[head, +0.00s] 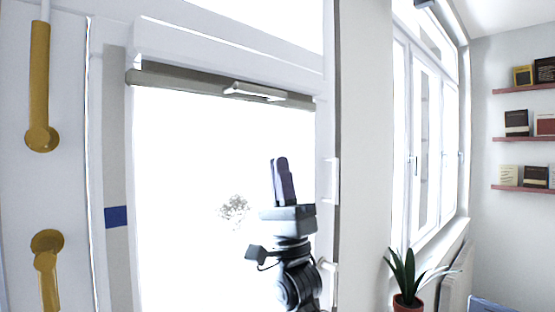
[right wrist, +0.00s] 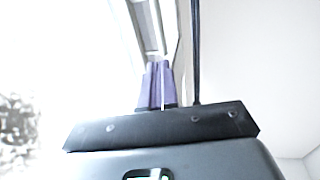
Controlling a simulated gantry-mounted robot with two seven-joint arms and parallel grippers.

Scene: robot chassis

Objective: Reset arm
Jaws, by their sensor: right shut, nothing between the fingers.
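My right gripper (head: 281,168) is raised upright in front of the bright window or door opening, right of the middle in the head view. Its two dark fingers are together and nothing shows between them. In the right wrist view the purple-grey fingers (right wrist: 157,70) stand side by side, pointing up toward a pale frame. The right wrist camera, mounted on my arm, hangs off the left side of the wrist. My left gripper is not in view.
A grey rail with a white handle (head: 254,92) crosses above the gripper. Yellow handles (head: 40,100) are on the left panel. A white frame post stands close right of the gripper. A potted plant (head: 407,280) and shelves (head: 525,139) are farther right.

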